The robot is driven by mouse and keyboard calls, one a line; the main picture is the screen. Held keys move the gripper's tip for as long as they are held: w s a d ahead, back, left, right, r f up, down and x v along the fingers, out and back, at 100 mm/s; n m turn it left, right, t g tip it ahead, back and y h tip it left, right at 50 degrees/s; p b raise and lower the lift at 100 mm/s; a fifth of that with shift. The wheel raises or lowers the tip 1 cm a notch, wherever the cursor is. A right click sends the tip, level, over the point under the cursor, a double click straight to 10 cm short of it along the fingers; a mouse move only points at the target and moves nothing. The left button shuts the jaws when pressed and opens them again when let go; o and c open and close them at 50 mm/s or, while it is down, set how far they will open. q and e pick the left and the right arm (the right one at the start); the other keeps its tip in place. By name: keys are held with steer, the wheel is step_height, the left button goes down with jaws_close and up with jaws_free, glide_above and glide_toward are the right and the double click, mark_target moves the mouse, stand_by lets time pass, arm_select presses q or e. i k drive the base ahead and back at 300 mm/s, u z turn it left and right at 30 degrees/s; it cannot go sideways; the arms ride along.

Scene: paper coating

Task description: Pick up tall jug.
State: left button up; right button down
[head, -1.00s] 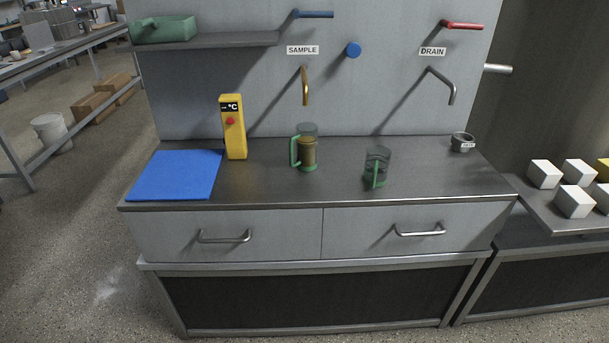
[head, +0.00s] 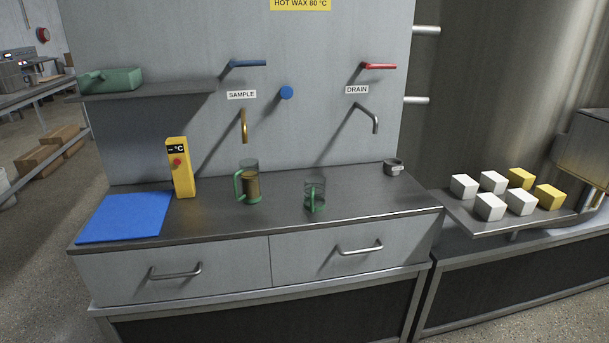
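The tall jug (head: 250,184) stands upright on the steel counter, left of centre. It is clear with a green handle on its left side and a green base, and holds brownish contents. A shorter clear jug (head: 315,192) with a green handle facing me stands to its right and looks empty. Neither of my grippers is in the head view, and nothing touches the jugs.
The sample tap (head: 244,126) hangs above and behind the tall jug. The drain tap (head: 371,115) and a small grey cup (head: 393,168) are right. Drawer handles protrude in front.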

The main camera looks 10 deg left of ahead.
mark_target(249, 169)
steer(key=z, duration=0.2)
steer(key=i, duration=0.9)
steer(key=u, duration=0.2)
